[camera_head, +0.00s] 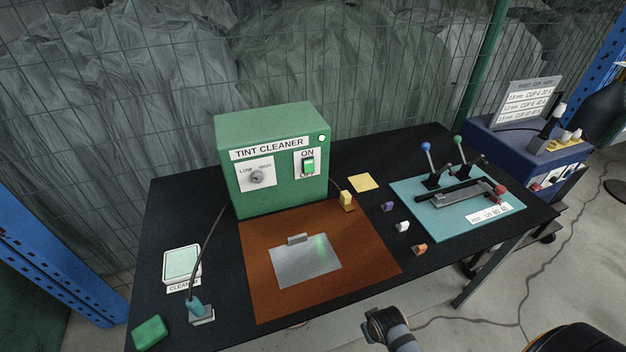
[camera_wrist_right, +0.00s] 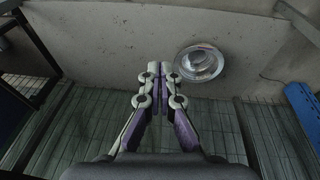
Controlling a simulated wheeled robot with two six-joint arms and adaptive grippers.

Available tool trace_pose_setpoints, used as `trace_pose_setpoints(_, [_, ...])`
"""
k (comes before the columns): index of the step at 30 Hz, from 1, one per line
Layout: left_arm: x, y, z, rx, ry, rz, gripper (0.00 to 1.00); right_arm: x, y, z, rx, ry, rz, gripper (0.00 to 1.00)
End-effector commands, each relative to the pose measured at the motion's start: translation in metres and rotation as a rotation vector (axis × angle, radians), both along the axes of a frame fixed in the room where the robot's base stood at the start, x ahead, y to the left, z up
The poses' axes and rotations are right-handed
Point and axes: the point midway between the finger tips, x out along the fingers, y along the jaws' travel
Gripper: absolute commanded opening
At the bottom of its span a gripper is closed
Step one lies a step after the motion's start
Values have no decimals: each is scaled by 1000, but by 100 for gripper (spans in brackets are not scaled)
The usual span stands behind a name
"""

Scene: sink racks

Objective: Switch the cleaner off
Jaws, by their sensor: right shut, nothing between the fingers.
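The cleaner (camera_head: 285,192) is a green box labelled TINT CLEANER at the back left of the black table. On its front right is a switch plate with a green rocker switch (camera_head: 309,167). ON is printed above the rocker; the lettering below it is partly covered. A pale round lamp (camera_head: 322,138) sits at the upper right corner. A grey dial (camera_head: 257,177) marked LOW and HIGH is on the left. My right gripper (camera_wrist_right: 157,70) is shut and empty in the right wrist view, away from the cleaner. My left gripper is not in view.
A brown mat (camera_head: 265,305) with a metal plate (camera_head: 306,262) lies before the cleaner. A corded blue tool (camera_head: 196,305) and green block (camera_head: 150,333) are front left. Small coloured blocks and a teal lever board (camera_head: 436,222) are right. A wire fence stands behind.

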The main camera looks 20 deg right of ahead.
Motion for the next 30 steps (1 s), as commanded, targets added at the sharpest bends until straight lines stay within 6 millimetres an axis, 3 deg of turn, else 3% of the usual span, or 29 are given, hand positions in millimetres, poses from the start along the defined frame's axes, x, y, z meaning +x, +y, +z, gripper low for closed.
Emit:
trace_pose_setpoints(6, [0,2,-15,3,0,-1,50,12,11,90,-2,-46,14,0])
trace_pose_setpoints(14, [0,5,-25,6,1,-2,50,-4,20,176,-2,-82,26,0])
trace_pose_setpoints(20, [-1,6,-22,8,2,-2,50,68,36,196,208,-363,-302,0])
trace_pose_setpoints(23, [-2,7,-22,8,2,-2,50,107,43,216,373,-520,-486,0])
trace_pose_setpoints(27, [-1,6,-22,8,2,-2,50,163,53,261,715,-740,-766,0])
trace_pose_setpoints(30, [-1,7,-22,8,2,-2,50,192,57,294,973,-846,-924,0])
